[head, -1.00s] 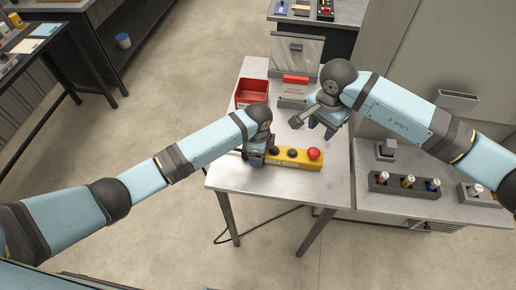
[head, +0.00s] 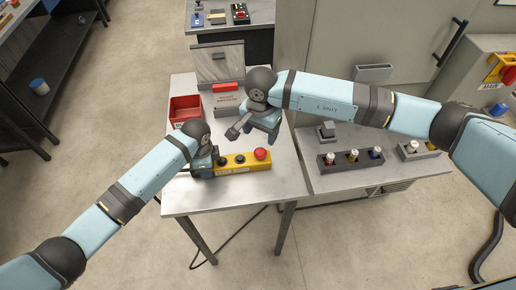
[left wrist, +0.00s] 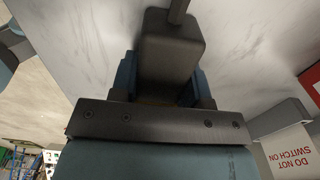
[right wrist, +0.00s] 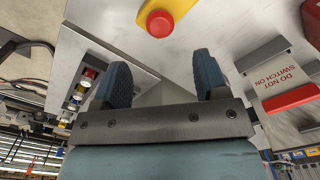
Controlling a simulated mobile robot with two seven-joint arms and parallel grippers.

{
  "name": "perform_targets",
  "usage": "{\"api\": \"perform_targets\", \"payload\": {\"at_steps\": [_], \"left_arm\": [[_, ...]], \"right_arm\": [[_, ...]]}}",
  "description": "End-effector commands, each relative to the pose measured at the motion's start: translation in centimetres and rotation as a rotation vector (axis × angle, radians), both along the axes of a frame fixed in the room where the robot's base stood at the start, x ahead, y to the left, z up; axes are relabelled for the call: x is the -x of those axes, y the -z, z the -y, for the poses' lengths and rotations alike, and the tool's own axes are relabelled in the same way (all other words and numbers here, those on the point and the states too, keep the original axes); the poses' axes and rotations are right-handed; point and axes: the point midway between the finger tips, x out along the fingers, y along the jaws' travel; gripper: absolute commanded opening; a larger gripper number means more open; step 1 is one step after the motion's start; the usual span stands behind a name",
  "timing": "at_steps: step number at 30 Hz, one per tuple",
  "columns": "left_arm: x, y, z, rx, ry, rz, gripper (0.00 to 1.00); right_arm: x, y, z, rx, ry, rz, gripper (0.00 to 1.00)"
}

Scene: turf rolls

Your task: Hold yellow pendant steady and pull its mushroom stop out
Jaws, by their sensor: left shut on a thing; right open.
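The yellow pendant (head: 231,164) lies on the metal table, with dark buttons and a red mushroom stop (head: 260,154) at its right end. My left gripper (head: 203,168) is shut on the pendant's left end. In the left wrist view, its fingers (left wrist: 160,85) straddle a dark grey end piece (left wrist: 170,45) with a cable or stem leaving it. My right gripper (head: 270,138) is open and empty, just behind the stop. In the right wrist view, the stop (right wrist: 160,23) stands ahead of the open fingers (right wrist: 163,75), apart from them; the yellow body (right wrist: 190,8) is partly cut off.
A red bin (head: 185,108) and a "do not switch on" sign block (head: 227,100) stand behind the pendant. A side counter holds a dark tray of colored knobs (head: 351,158). The table in front of the pendant is clear.

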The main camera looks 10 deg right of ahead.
Motion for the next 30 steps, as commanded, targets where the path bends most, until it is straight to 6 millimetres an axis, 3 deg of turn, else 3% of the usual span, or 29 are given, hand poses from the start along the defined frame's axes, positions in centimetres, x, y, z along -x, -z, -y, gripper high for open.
{"api": "perform_targets", "payload": {"at_steps": [6, 12, 25, 30], "left_arm": [[0.0, 0.0, 0.0, 0.001, 0.000, 0.001, 0.05], [0.0, -0.1, 0.0, 0.001, 0.000, 0.001, 0.05], [0.0, -0.1, 0.0, 0.001, 0.000, 0.001, 0.05], [0.0, -0.1, 0.0, 0.001, 0.000, 0.001, 0.05]], "right_arm": [[0.1, 4.6, 0.0, 0.001, 0.001, -0.003, 0.67], [0.0, 7.2, 0.0, 0.000, 0.001, -0.001, 0.67], [0.0, 8.2, 0.0, 0.001, 0.000, 0.001, 0.67], [0.0, 8.2, 0.0, 0.001, 0.000, 0.001, 0.28]]}}
